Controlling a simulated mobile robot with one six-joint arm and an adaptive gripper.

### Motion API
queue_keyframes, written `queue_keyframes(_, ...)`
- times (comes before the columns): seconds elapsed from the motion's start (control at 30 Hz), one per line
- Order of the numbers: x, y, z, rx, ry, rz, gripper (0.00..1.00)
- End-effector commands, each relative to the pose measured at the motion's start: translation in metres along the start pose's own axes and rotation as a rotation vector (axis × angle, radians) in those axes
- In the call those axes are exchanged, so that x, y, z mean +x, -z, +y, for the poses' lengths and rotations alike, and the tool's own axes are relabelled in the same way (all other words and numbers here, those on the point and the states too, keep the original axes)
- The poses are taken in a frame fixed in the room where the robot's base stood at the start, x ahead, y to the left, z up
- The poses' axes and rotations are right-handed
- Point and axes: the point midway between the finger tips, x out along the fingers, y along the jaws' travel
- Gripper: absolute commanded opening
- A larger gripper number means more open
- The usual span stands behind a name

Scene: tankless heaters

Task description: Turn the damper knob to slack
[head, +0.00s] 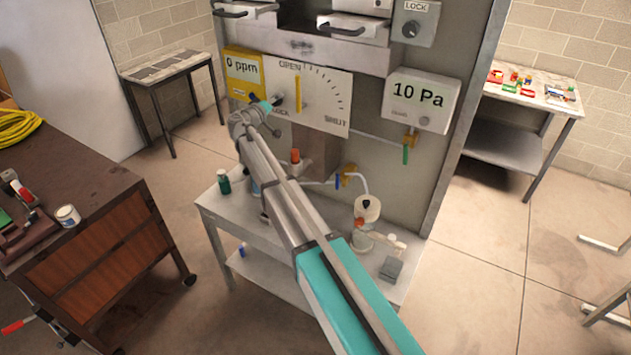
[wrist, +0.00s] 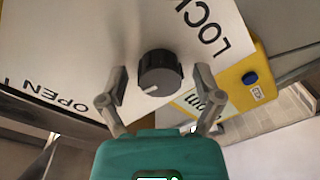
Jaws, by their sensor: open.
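The black damper knob (wrist: 160,72) sits on the white dial board, which reads OPEN, SHUT and LOCK. Its white pointer mark faces down and slightly left in the wrist view. LOCK is printed up and to the right of it there. No slack label is legible. My gripper (wrist: 158,82) is open, with one finger on each side of the knob and a visible gap to each. In the head view my gripper (head: 272,104) is at the lower left of the dial board (head: 325,110) and partly hides the knob. A yellow lever (head: 298,94) stands upright on the dial.
A yellow 0 ppm meter (head: 243,75) is close to the left of the board. A white 10 Pa gauge (head: 420,100) and a grey box with a LOCK knob (head: 413,24) are to the right. A bench (head: 225,215) with bottles and fittings stands below.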

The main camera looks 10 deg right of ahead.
Motion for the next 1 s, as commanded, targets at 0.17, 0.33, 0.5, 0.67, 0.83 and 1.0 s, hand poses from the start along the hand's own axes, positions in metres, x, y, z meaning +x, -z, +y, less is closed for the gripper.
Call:
queue_keyframes(0.17,0.0000,-0.0004,0.0000,0.111,-0.001,0.005,0.84)
queue_keyframes(0.33,0.0000,-0.0005,0.0001,0.218,-0.002,0.009,0.84)
queue_keyframes(0.5,0.0000,-0.0006,0.0002,0.325,-0.004,0.014,0.84)
queue_keyframes(0.67,0.0000,-0.0007,0.0003,0.426,-0.005,0.018,0.84)
queue_keyframes(0.83,0.0000,-0.0008,0.0004,0.532,-0.006,0.023,0.84)
queue_keyframes(1.0,-0.0085,-0.0014,0.0010,0.613,-0.006,0.028,0.84)
